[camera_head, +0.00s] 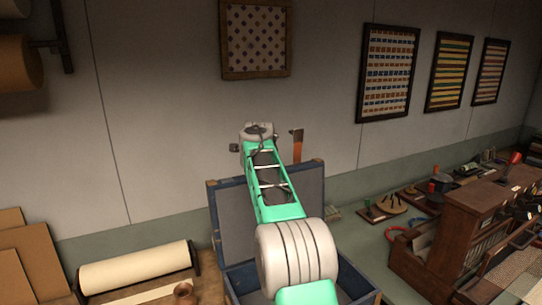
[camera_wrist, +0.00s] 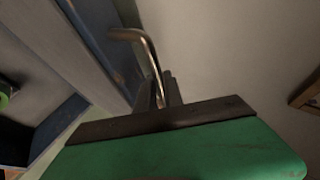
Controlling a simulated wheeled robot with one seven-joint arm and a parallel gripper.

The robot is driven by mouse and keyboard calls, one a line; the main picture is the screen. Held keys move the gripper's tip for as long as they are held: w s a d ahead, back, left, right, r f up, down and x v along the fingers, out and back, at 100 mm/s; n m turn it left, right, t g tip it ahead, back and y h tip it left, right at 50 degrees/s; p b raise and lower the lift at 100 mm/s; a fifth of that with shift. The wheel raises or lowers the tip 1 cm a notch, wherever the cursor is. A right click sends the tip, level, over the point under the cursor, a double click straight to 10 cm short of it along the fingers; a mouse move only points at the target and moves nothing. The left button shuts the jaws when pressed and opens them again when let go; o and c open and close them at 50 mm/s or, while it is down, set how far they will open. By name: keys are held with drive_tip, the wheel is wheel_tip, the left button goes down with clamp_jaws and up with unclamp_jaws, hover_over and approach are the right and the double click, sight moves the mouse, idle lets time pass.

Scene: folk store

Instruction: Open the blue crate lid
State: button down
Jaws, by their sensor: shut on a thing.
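The blue crate (camera_head: 360,287) stands at the bottom centre of the head view, mostly hidden behind my arm. Its lid (camera_head: 234,212) is raised and stands roughly upright at the back, with a grey inner face and blue edges. In the wrist view the lid's blue edge (camera_wrist: 100,35) runs down the left side. My gripper (camera_wrist: 165,90) is shut on a bent metal handle (camera_wrist: 149,50) beside the lid's edge. In the head view my arm hides the gripper's fingers and the handle.
A roll of cream paper (camera_head: 135,267) lies left of the crate. A wooden cabinet (camera_head: 445,220) and several small tools stand to the right. The grey wall behind carries framed patterns (camera_head: 388,72). An upright orange-brown strip (camera_head: 297,147) shows above the lid.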

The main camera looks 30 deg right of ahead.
drive_tip(key=shift+f, duration=0.3)
drive_tip(key=c, duration=1.5)
unclamp_jaws()
drive_tip(key=shift+r, duration=0.1)
drive_tip(key=b+v, duration=0.3)
drive_tip(key=v, duration=0.5)
drive_tip(key=shift+w, duration=0.1)
drive_tip(key=s+a+f+n+g+y, duration=0.1)
drive_tip(key=s+a+f+n+y, duration=0.1)
drive_tip(key=s+a+f+n, duration=0.5)
drive_tip(key=s+a+f+n+g+y, duration=0.1)
drive_tip(key=s+a+f+n, duration=0.25)
drive_tip(key=s+a, duration=0.55)
drive_tip(key=s+a+f+n+y, duration=0.1)
drive_tip(key=s+a+f+n, duration=0.2)
drive_tip(key=s+f, duration=0.2)
drive_tip(key=s+a+f+n+g+b, duration=0.1)
drive_tip(key=s+a+f+n, duration=0.2)
drive_tip(key=s, duration=0.4)
drive_tip(key=s+a+f+n+g+y, duration=0.1)
drive_tip(key=s+a+f+n, duration=0.2)
drive_tip(key=s+f, duration=0.3)
drive_tip(key=shift+s+f+n+y, duration=0.3)
drive_tip(key=shift+s+f+n, duration=0.1)
drive_tip(key=shift+n, duration=0.25)
